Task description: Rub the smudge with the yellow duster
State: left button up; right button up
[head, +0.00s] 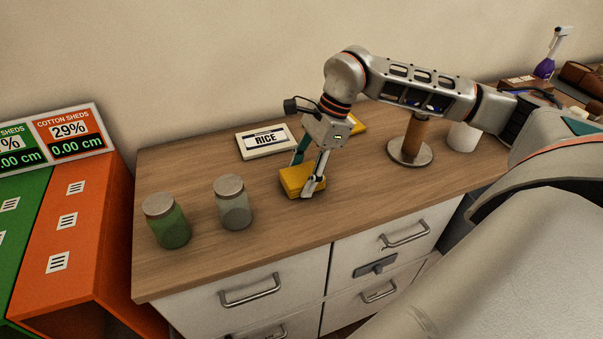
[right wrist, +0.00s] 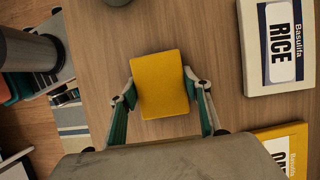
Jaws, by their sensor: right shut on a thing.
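The yellow duster (head: 295,180) is a small block at the wooden counter top (head: 280,218), left of the middle. My right gripper (head: 308,181) is shut on it, one finger on each side. In the right wrist view the duster (right wrist: 162,84) sits between the two fingers of my right gripper (right wrist: 160,92), with bare wood around it. I cannot tell whether its underside touches the counter. No smudge can be made out in either view; the duster and gripper cover part of the surface. My left gripper is not in view.
A green jar (head: 170,228) and a grey jar (head: 234,208) stand left of the duster. A RICE box (head: 265,141) and a yellow box (head: 357,123) lie behind. A wooden post on a round base (head: 411,150) and a white cup (head: 463,138) stand to the right.

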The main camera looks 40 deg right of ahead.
jog(key=shift+s, duration=0.6)
jog(key=shift+w+f, duration=0.1)
jog(key=shift+w, duration=0.85)
jog(key=shift+w+d, duration=0.1)
jog(key=shift+w, duration=0.55)
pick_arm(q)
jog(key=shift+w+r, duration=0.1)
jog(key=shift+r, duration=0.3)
pick_arm(e)
jog(key=o, duration=0.6)
jog(key=shift+c, duration=0.2)
pick_arm(q)
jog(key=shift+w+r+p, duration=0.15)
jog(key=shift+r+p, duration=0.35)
jog(key=shift+p, duration=0.05)
pick_arm(e)
jog(key=shift+r, duration=0.4)
jog(key=c, duration=0.7)
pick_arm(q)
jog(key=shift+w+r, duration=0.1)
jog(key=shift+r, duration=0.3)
pick_arm(e)
jog(key=shift+r, duration=0.2)
